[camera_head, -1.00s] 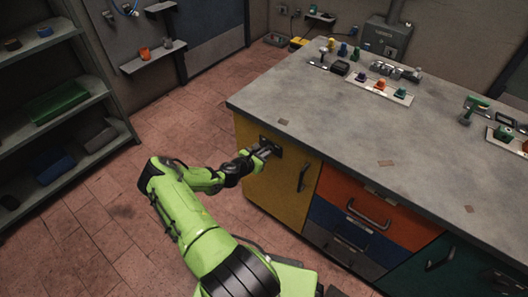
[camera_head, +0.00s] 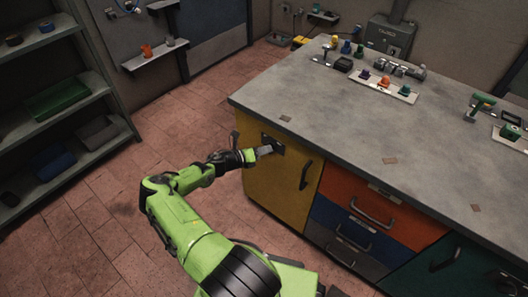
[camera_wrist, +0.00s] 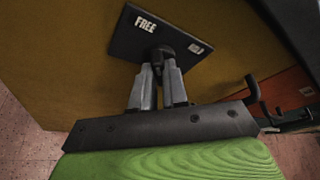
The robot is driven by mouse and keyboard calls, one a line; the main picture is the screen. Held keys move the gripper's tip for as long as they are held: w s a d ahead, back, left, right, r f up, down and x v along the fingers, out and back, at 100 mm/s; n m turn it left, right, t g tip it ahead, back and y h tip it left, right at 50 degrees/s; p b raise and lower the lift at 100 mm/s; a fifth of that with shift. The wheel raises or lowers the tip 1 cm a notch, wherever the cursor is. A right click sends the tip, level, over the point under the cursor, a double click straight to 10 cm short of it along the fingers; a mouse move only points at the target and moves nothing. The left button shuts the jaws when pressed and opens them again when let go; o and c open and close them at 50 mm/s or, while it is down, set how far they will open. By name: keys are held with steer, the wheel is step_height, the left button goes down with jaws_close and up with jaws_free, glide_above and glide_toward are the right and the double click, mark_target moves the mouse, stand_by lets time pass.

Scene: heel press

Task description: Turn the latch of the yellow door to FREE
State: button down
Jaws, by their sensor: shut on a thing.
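The yellow door (camera_head: 265,195) is at the left end of the bench and looks closed. A dark latch plate (camera_head: 273,140) sits near its top. In the wrist view the plate (camera_wrist: 130,40) reads FREE at its left; a second label at its right is too small to read surely. The dark latch (camera_wrist: 164,50) stands out from the plate between the labels. My gripper (camera_head: 268,150) is at the plate. In the wrist view its grey fingers (camera_wrist: 160,75) are closed on the latch. The fingers partly hide the latch, so I cannot tell which label it points to.
A black door handle (camera_head: 305,175) stands out right of the latch, also in the wrist view (camera_wrist: 252,87). Orange, blue and grey drawers are to the right. The grey benchtop (camera_head: 340,125) overhangs the door. Shelves (camera_head: 70,120) stand left, with open floor between.

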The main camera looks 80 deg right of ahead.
steer(key=shift+n, duration=0.3)
stand_by(0.4)
steer(key=c, duration=1.1)
jaws_free()
steer(key=shift+c, duration=0.2)
steer(key=p+v, duration=0.3)
steer(key=v, duration=1.2)
steer(key=shift+w+a, duration=0.25)
steer(key=shift+w, duration=0.15)
steer(key=shift+f, duration=0.1)
